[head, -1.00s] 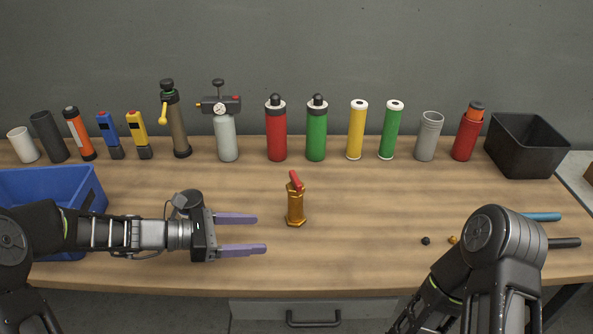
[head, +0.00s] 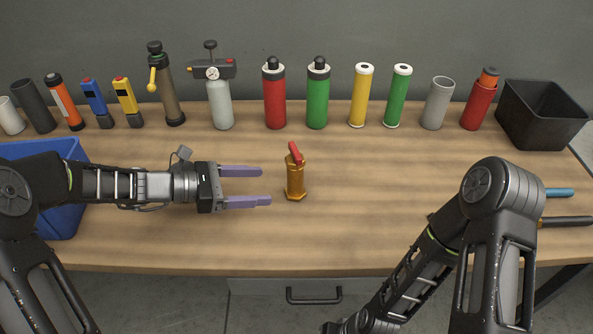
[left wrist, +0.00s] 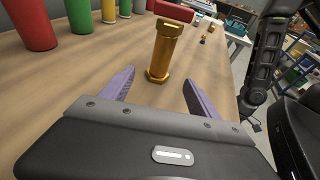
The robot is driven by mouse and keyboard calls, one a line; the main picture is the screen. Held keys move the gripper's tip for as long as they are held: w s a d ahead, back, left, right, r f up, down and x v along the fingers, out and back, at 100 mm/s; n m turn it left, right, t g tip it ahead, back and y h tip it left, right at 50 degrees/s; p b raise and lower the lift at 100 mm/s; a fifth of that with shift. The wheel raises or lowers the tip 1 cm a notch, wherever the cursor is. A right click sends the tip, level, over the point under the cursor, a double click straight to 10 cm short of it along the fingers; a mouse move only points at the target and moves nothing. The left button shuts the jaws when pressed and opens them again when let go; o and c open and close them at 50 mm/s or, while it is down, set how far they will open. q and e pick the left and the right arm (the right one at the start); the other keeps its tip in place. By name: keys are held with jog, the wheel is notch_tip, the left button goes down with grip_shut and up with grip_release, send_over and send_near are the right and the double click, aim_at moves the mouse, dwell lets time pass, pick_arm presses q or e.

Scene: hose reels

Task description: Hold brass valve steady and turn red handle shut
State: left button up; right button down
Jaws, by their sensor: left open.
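The brass valve (head: 295,180) stands upright on the wooden table, with its red handle (head: 295,153) on top. My left gripper (head: 266,187) is open and empty to the left of the valve, its two purple fingers pointing towards it. In the left wrist view the brass valve (left wrist: 164,50) stands just beyond and between the open fingertips (left wrist: 160,82), and part of the red handle (left wrist: 173,11) shows at the top edge. My right arm is at the lower right of the head view; its gripper cannot be made out there.
A row of bottles and cylinders, among them a red one (head: 274,98) and a green one (head: 317,98), stands along the back. A blue bin (head: 62,225) is at the left and a black bin (head: 543,118) at the back right. The table around the valve is clear.

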aim_at(290, 185)
pick_arm(q)
jog(key=b+x, duration=0.2)
jog(key=x, duration=0.5)
jog(key=shift+f+b, duration=0.2)
jog(key=shift+b, duration=0.1)
jog(key=shift+x, duration=0.85)
jog(key=shift+w+r, duration=0.1)
jog(key=shift+c, duration=0.2)
